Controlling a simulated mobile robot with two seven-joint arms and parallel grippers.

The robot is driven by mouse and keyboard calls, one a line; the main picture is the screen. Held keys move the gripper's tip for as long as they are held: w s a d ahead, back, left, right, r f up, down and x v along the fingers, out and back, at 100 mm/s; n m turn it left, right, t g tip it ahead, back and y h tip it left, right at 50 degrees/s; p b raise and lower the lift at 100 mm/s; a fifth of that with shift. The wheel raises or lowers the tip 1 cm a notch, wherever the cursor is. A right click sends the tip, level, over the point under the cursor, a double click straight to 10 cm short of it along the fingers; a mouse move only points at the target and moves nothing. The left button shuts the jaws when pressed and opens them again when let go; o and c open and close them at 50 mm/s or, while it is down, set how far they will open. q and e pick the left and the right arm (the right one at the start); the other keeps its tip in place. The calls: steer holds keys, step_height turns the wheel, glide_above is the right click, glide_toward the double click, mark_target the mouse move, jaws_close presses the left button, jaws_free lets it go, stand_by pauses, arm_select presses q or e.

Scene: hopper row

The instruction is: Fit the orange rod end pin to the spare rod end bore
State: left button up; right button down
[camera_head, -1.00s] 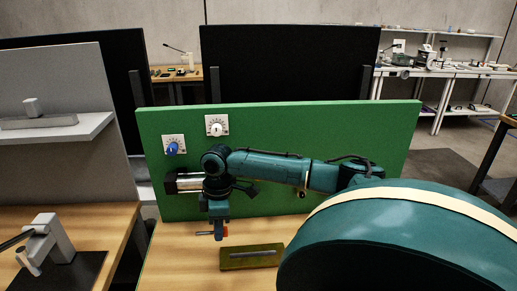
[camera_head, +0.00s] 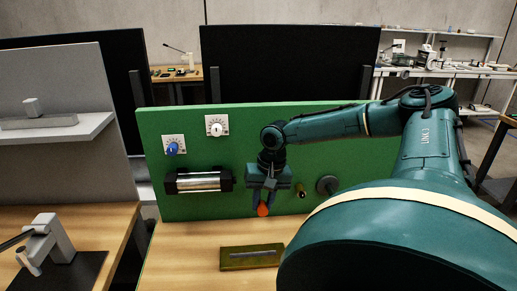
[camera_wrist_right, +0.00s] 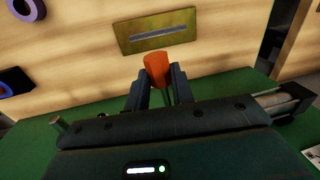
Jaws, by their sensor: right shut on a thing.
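My right gripper (camera_head: 263,197) is shut on the orange pin (camera_head: 263,210), in front of the green panel and above the table. In the right wrist view the orange pin (camera_wrist_right: 157,68) stands out between the fingertips (camera_wrist_right: 160,85), its thick orange head outermost and a thin shank partly visible between the fingers. A purple ring (camera_wrist_right: 41,9) and a dark block with a blue part (camera_wrist_right: 14,82) lie on the table at the left of that view. I cannot tell whether either is the spare rod end. My left gripper is not in view.

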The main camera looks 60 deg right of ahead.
steer(key=shift+s+d+m, duration=0.15)
steer(key=shift+d+m, duration=0.05)
steer(key=shift+m, duration=0.2)
steer(key=shift+w+d+b, duration=0.55)
steer(key=shift+w+d, duration=1.3)
steer(key=shift+d, duration=0.3)
steer(key=shift+r, duration=0.1)
steer(key=c, duration=1.8)
jaws_free()
jaws_close()
